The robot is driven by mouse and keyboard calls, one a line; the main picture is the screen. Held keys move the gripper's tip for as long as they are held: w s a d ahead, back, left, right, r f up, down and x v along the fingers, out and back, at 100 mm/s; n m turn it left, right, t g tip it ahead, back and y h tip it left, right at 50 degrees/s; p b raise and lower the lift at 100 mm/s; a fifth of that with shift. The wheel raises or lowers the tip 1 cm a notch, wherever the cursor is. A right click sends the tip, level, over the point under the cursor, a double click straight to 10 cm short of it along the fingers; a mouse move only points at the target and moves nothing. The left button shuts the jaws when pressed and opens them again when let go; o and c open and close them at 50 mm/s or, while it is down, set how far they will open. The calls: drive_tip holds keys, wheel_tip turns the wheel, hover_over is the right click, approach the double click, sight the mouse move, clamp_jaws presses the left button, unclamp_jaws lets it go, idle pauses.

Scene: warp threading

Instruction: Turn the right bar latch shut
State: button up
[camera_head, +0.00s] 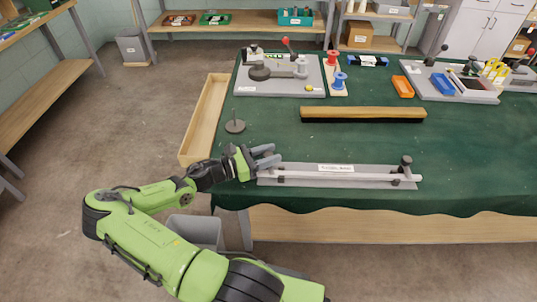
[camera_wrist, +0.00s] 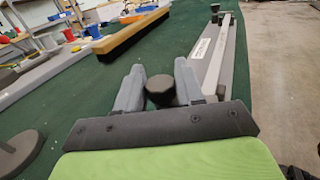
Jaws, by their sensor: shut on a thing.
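A long pale bar (camera_head: 340,177) lies along a grey base plate (camera_head: 300,168) near the table's front edge. A dark latch knob (camera_head: 405,161) stands upright at the plate's right end in the head view; in the wrist view it is at the far end (camera_wrist: 215,9). My gripper (camera_head: 266,156) is at the plate's left end in the head view. In the wrist view its two grey fingers are closed on another dark round knob (camera_wrist: 160,88), at the near end of the bar. This gripped knob is mostly hidden in the head view, and its turn angle cannot be told.
A long wooden brush-like strip (camera_head: 362,114) lies behind the plate. A dark disc with a post (camera_head: 235,126) stands to the left, next to a shallow wooden tray (camera_head: 203,120). Grey fixture boards (camera_head: 280,88) stand farther back. Green cloth between these is clear.

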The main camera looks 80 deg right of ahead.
drive_tip(key=shift+r+m+g+y+p, duration=0.1)
drive_tip(key=shift+m+g+y+p, duration=0.35)
drive_tip(key=shift+m+g+y, duration=0.75)
drive_tip(key=shift+m+y, duration=0.3)
drive_tip(key=shift+y, duration=0.5)
drive_tip(key=o, duration=0.9)
drive_tip(key=shift+o, duration=0.2)
drive_tip(key=p+v, duration=0.1)
drive_tip(key=v, duration=1.4)
drive_tip(key=shift+w+a+p, duration=0.25)
drive_tip(key=shift+w+p, duration=0.1)
drive_tip(key=shift+p, duration=0.05)
